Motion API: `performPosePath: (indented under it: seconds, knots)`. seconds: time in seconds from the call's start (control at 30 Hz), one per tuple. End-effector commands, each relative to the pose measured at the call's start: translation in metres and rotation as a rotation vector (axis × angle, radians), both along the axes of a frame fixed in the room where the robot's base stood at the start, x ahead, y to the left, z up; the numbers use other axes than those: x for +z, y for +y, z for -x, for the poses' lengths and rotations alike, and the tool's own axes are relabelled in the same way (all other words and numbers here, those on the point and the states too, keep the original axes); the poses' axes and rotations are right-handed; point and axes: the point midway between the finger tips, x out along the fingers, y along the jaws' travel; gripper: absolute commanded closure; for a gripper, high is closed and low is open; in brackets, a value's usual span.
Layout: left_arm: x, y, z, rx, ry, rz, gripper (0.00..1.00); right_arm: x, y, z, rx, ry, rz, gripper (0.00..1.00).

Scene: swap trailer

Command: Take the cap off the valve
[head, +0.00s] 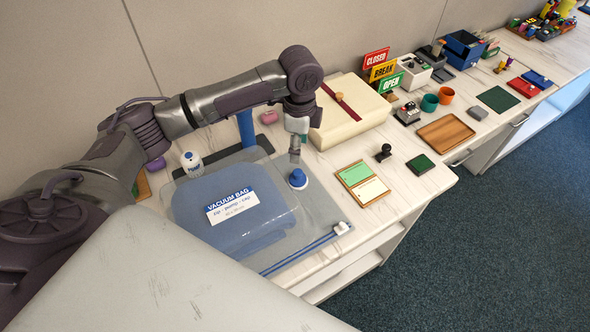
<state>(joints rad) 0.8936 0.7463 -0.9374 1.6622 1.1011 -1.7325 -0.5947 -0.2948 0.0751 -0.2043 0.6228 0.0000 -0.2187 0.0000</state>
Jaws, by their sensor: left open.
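The vacuum bag (185,208) lies flat on the counter, with a blue folded bulk inside and a white printed label (231,205). The valve's round blue cap (298,180) sits near the bag's right side, on a pale base. My left gripper (295,158) points down just above the cap and is open. It looks slightly apart from the cap, but contact is hard to judge from this angle. Its fingers are small and seen edge-on. A white slider (341,228) sits at the right end of the bag's blue zip strip. My right gripper is out of view.
A white bottle (193,164) with a blue top stands at the bag's back left. A blue upright post (246,128) rises behind the bag.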

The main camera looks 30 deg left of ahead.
Motion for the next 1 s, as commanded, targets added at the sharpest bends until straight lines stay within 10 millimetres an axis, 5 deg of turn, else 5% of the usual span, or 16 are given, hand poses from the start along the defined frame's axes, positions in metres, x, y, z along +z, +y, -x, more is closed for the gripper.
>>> performPosePath:
  seconds: [0.23,0.7,1.0]
  knots:
    - [-0.041,0.000,0.001,0.001,0.002,0.001,0.42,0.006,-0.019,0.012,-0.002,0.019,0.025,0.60]
    - [-0.093,0.000,0.005,0.001,0.002,0.000,0.42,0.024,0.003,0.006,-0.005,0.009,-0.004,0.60]
    - [-0.102,0.001,0.004,-0.001,-0.002,-0.001,0.42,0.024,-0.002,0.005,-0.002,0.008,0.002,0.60]
